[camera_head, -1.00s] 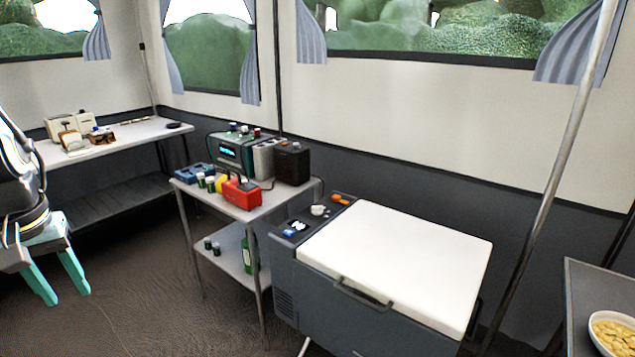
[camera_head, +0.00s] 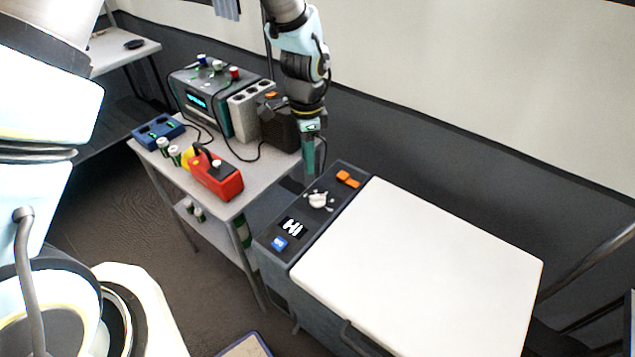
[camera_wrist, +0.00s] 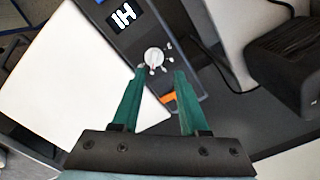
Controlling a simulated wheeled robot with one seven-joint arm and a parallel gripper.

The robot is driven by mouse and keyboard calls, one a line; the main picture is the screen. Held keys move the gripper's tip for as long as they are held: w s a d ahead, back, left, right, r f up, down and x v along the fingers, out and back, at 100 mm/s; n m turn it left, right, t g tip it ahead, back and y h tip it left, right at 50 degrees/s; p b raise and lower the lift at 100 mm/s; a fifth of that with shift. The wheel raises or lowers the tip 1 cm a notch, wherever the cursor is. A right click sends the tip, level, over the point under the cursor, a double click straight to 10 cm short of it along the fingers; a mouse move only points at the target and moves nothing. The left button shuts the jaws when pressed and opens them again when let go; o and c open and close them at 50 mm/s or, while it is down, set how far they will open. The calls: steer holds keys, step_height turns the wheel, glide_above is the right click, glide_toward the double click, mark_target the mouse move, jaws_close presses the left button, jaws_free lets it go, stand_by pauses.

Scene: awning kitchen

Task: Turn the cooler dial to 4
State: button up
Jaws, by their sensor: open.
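The cooler (camera_head: 430,265) has a white lid and a dark control strip along its left side. The white dial (camera_head: 318,199) sits on that strip, between the display reading "HI" (camera_head: 291,227) and an orange switch (camera_head: 347,179). In the wrist view the dial (camera_wrist: 154,57) lies just beyond the fingertips, with small marks around it too small to read. My gripper (camera_wrist: 158,72) is open and empty, its two teal fingers pointing toward the dial. In the head view my gripper (camera_head: 312,165) points down behind the strip, apart from the dial.
A small table (camera_head: 245,190) left of the cooler holds a red device (camera_head: 216,176), a power station (camera_head: 208,100), speaker-like boxes (camera_head: 250,105) and several small cans. A blue button (camera_head: 279,243) is on the strip near the display. The cooler lid is clear.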

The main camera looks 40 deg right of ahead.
mark_target(318, 196)
steer(key=shift+m, duration=0.4)
steer(key=f+p, duration=0.1)
steer(key=f, duration=0.2)
steer(key=s+d+f+p, duration=0.1)
steer(key=f, duration=0.3)
steer(key=f+p, duration=0.1)
steer(key=f, duration=0.3)
steer(key=shift+s+d+f, duration=0.2)
steer(key=shift+s+f, duration=0.05)
steer(key=shift+s, duration=0.15)
steer(key=shift+c, duration=0.4)
jaws_close()
